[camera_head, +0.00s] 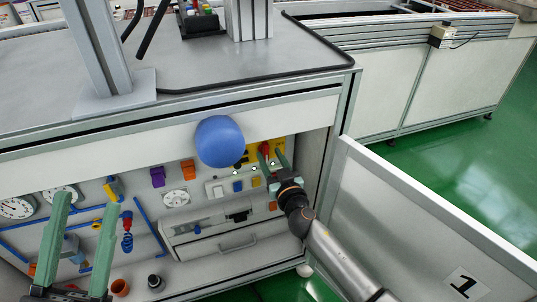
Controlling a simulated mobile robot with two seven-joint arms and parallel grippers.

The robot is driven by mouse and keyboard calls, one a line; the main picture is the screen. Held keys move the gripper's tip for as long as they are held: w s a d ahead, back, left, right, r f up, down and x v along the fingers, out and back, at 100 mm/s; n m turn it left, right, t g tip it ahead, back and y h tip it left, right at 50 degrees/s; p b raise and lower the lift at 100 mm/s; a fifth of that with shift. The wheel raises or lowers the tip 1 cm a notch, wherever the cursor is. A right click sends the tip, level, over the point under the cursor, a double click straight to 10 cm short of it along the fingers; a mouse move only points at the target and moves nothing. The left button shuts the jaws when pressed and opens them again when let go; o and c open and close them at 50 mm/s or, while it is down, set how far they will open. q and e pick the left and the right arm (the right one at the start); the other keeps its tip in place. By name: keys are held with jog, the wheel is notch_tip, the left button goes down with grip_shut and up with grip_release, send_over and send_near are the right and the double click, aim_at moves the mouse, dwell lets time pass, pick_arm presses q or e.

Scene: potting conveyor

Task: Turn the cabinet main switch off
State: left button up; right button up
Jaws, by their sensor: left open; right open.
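The main switch appears to be the red handle (265,148) on a yellow plate (279,147), at the right end of the panel inside the open cabinet. My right gripper (271,151) is open, with its green fingers reaching up to the yellow plate. One finger is close to the red handle and partly covers it. I cannot tell whether they touch, nor which way the handle is set. My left gripper (87,201) is open and empty at the lower left, in front of the panel's gauges and pipes.
A blue ball (219,141) hides part of the cabinet's upper edge. The cabinet door (430,215), marked 1, stands open to the right of my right arm. A drawer (235,247) lies below the panel.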

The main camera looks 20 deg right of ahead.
jog(key=shift+w, duration=1)
jog(key=shift+c, duration=0.3)
grip_shut()
